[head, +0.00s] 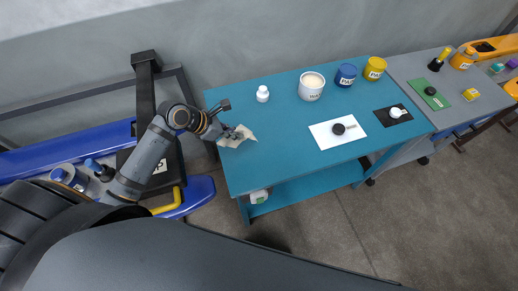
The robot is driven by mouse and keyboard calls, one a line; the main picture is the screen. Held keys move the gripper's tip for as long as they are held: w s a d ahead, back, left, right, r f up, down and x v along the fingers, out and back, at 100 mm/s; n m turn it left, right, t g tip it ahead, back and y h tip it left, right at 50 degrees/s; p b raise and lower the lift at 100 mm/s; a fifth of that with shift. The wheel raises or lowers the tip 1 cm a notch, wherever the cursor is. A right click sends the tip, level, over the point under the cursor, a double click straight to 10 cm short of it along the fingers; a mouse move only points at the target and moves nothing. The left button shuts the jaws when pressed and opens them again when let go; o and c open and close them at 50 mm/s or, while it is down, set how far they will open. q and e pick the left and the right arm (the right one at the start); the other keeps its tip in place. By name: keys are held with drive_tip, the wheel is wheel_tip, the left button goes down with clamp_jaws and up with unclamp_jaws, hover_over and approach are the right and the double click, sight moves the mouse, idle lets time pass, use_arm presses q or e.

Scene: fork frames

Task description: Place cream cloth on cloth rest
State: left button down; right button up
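A crumpled cream cloth (238,138) is at the left edge of the teal table. My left gripper (233,131) reaches in from the left, with its dark fingers at the cloth and overlapping it. Whether the fingers are closed on the cloth is too small to tell. No surface is clearly readable as the cloth rest. A white board (325,138) with a round black piece and a small label lies at the table's middle right. A black mat (384,119) with a white round-headed item lies right of it. My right gripper is not in view.
On the teal table (285,165) stand a small white bottle (262,94), a white tub (311,87), a blue can (346,75) and a yellow can (375,68). The middle is clear. A grey table (410,67) with a green board (431,96) adjoins on the right.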

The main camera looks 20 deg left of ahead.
use_arm(q)
drive_tip(key=w+f, duration=0.1)
drive_tip(key=f, duration=0.1)
drive_tip(key=w+d+f, duration=0.1)
drive_tip(key=f, duration=0.2)
drive_tip(key=w+d+f+p, duration=0.1)
drive_tip(key=w+f, duration=0.1)
drive_tip(key=f, duration=0.1)
drive_tip(key=shift+d, duration=0.25)
drive_tip(key=shift+f, duration=0.35)
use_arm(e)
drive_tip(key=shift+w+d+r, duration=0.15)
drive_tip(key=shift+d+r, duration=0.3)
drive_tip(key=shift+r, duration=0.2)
use_arm(q)
drive_tip(key=c, duration=0.9)
unclamp_jaws()
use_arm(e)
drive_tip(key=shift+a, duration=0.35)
use_arm(q)
drive_tip(key=shift+o, duration=0.2)
drive_tip(key=shift+a, duration=0.1)
drive_tip(key=shift+s+a+r, duration=0.15)
drive_tip(key=shift+r, duration=0.05)
drive_tip(key=v, duration=1.1)
drive_tip(key=shift+r, duration=0.2)
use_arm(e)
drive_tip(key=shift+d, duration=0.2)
